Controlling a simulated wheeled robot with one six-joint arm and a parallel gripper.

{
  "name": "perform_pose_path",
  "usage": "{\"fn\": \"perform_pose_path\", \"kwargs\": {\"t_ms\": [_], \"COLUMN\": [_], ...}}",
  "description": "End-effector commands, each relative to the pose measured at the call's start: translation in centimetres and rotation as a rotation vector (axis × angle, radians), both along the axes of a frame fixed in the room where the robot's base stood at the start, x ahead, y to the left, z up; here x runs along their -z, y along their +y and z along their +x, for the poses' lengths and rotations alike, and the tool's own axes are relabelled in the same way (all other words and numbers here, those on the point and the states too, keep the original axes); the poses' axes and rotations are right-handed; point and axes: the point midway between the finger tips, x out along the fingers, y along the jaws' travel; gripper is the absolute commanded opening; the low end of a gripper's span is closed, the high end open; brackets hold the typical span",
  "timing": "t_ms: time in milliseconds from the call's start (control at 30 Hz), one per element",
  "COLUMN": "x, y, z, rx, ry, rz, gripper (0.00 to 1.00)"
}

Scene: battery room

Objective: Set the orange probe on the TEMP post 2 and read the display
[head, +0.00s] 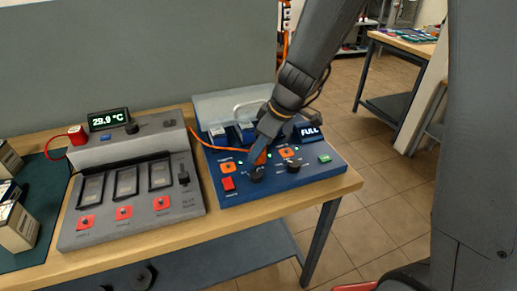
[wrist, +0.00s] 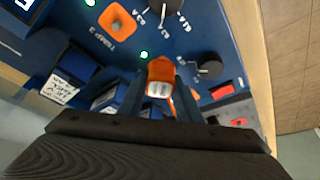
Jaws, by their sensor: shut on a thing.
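My gripper (head: 260,158) is shut on the orange probe (wrist: 160,72), which has a pale end, above the blue panel. The other orange post (head: 228,167) is left of my gripper. The dark display (head: 108,119) on the grey unit reads about 29.9 °C. The probe's tip contact cannot be told.
The blue panel (head: 325,170) has black knobs (head: 293,166), a red button (head: 228,184) and a "FULL" screen (head: 310,132). An orange cable (head: 208,144) runs near my gripper. The grey unit (head: 190,205) stands left. The bench's right edge (head: 350,181) is close.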

Motion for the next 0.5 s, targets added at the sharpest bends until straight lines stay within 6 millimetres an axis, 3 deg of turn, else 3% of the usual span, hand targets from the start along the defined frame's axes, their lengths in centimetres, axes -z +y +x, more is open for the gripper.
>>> {"fn": "perform_pose_path", "kwargs": {"t_ms": [167,200,233,500], "x": [0.31,0.29,0.26,0.22], "y": [0.01,0.01,0.01,0.0], "z": [0.02,0.01,0.0,-0.01], "rx": [0.0,0.0,0.0,0.0], "ry": [0.0,0.0,0.0,0.0], "rz": [0.0,0.0,0.0,0.0], "gripper": [0.05,0.34,0.39,0.39]}}
